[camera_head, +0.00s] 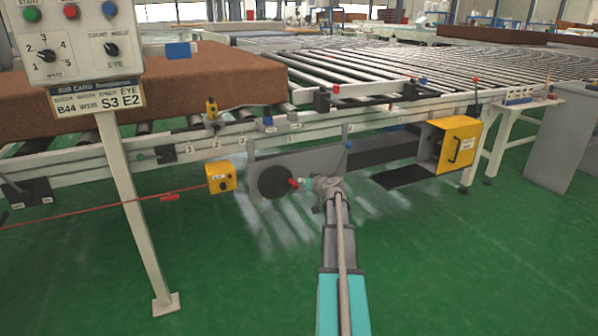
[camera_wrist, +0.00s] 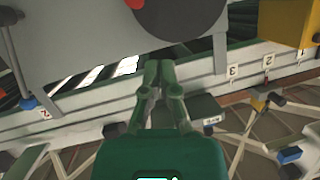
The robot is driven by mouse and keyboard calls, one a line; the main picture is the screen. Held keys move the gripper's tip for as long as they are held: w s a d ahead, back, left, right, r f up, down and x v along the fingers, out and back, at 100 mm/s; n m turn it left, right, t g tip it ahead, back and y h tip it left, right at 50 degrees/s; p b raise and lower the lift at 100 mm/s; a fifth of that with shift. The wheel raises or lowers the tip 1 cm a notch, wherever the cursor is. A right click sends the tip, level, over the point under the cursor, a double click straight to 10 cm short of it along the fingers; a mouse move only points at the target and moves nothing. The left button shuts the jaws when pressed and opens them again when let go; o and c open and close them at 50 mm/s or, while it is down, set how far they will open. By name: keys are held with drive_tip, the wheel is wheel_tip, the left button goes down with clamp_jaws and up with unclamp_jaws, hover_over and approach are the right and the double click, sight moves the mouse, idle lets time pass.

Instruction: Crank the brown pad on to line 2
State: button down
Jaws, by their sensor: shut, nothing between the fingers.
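The brown pad (camera_head: 190,88) lies on the roller conveyor at the left, behind the control panel post. A dark round crank disc (camera_head: 275,181) sits on a grey housing below the conveyor rail, with a red handle knob (camera_head: 293,183) at its right side. My gripper (camera_head: 306,184) is just right of the knob and appears very close to it; contact cannot be told. In the wrist view my gripper (camera_wrist: 160,66) is shut and empty, below the dark disc (camera_wrist: 180,14); part of the red knob (camera_wrist: 133,3) shows at the top edge. Small number labels (camera_wrist: 267,60) mark the rail; line 2 cannot be placed for certain.
A control panel (camera_head: 75,40) on a white post (camera_head: 135,220) stands at the left. A red cord (camera_head: 110,207) runs to a yellow box (camera_head: 221,177). An open yellow cabinet (camera_head: 455,143) is at the right. Green floor in front is clear.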

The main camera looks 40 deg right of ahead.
drive_tip(key=s+d+r+g+y+p, duration=0.1)
drive_tip(key=r+g+p, duration=0.4)
drive_tip(key=p, duration=0.8)
wheel_tip(320, 180, up, 2)
drive_tip(key=shift+s+d+r+p, duration=0.15)
drive_tip(key=shift+s+d+p, duration=0.3)
drive_tip(key=shift+d, duration=0.65)
drive_tip(key=w+f+b, duration=0.7)
drive_tip(key=f+b, duration=0.4)
drive_tip(key=shift+w, duration=0.2)
drive_tip(key=shift+s+d, duration=0.1)
